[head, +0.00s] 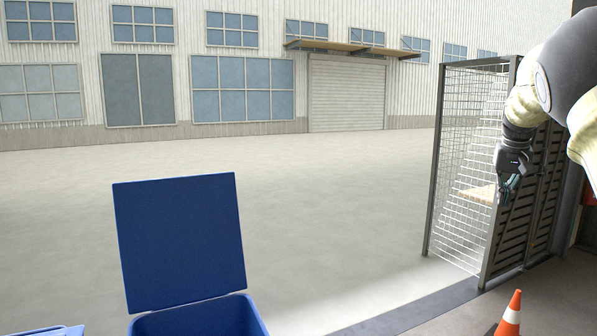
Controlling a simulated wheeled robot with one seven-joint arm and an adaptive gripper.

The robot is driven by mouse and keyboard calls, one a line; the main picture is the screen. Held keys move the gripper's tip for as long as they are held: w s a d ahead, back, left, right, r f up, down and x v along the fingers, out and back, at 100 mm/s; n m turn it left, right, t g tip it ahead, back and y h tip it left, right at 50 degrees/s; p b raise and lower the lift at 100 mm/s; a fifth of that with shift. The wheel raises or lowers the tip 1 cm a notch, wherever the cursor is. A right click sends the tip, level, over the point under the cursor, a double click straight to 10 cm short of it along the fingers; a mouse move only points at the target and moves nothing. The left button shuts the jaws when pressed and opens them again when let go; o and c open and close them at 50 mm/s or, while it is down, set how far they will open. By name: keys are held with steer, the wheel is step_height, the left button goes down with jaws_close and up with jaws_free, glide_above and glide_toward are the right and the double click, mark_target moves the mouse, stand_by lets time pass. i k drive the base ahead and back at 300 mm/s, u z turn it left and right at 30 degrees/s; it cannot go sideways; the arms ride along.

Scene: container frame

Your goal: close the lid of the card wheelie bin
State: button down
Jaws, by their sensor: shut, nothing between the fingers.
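A blue wheelie bin (200,318) stands at the bottom of the head view, left of the middle; only its top shows. Its flat blue lid (180,240) stands up from the far edge of the opening, raised and close to upright. My gripper (508,190) hangs at the right, in front of the mesh and slatted enclosure, well to the right of the bin and higher in the picture. It is shut with nothing in it. It is apart from the lid. Any card label on the bin is out of view.
Part of another blue bin (50,331) shows at the bottom left. A wire mesh panel (468,165) and a dark slatted gate (530,205) stand at the right. An orange and white cone (509,316) is at the bottom right. The concrete yard (330,210) between is clear.

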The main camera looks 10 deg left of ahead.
mark_target(180, 238)
steer(key=u, duration=0.15)
steer(key=i, duration=1.1)
steer(key=u, duration=1.3)
steer(key=i, duration=0.6)
steer(key=u, duration=0.7)
